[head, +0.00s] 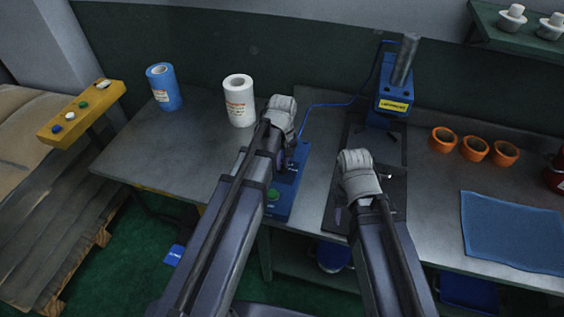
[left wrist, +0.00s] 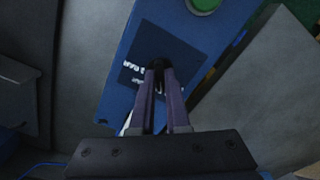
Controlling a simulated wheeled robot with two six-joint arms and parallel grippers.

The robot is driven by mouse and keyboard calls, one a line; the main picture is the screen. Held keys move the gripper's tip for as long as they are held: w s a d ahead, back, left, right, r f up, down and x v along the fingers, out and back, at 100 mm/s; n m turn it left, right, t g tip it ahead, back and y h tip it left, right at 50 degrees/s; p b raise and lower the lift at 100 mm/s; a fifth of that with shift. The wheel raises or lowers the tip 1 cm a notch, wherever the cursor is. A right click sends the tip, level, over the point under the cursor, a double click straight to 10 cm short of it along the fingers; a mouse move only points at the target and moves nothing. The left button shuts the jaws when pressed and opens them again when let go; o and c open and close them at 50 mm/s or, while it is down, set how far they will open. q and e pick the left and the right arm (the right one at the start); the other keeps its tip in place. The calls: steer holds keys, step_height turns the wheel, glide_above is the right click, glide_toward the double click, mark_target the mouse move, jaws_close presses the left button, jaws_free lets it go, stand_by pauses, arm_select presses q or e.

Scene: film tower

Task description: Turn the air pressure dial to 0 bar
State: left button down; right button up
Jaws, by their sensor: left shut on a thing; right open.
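The blue control box (head: 281,207) sits at the front of the workbench, mostly covered by my left arm in the head view. In the left wrist view the blue box (left wrist: 111,103) shows a dark label with white text and a small black dial (left wrist: 158,63). My left gripper (left wrist: 161,72) is shut on the dial, its two purple fingers close together around it. The bar markings are too small and partly hidden to read. In the head view my left gripper (head: 283,160) is over the box. My right gripper (head: 338,214) is open beside the press base, largely hidden by its wrist.
A green button (head: 272,193) is on the box near the dial. A blue press (head: 394,95) stands behind my right arm. White (head: 239,101) and blue (head: 163,87) rolls stand at the back left. Orange rings (head: 473,148) and a blue mat (head: 512,230) lie right.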

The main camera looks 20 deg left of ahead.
arm_select(q)
steer(key=n, duration=0.6)
steer(key=shift+n, duration=0.6)
steer(key=c, duration=0.9)
jaws_free()
steer(key=shift+r, duration=0.15)
arm_select(e)
steer(key=shift+r, duration=0.1)
arm_select(q)
step_height(320, 180, up, 8)
steer(key=p, duration=0.8)
steer(key=shift+f, duration=0.2)
arm_select(e)
step_height(320, 180, up, 8)
steer(key=shift+f, duration=0.2)
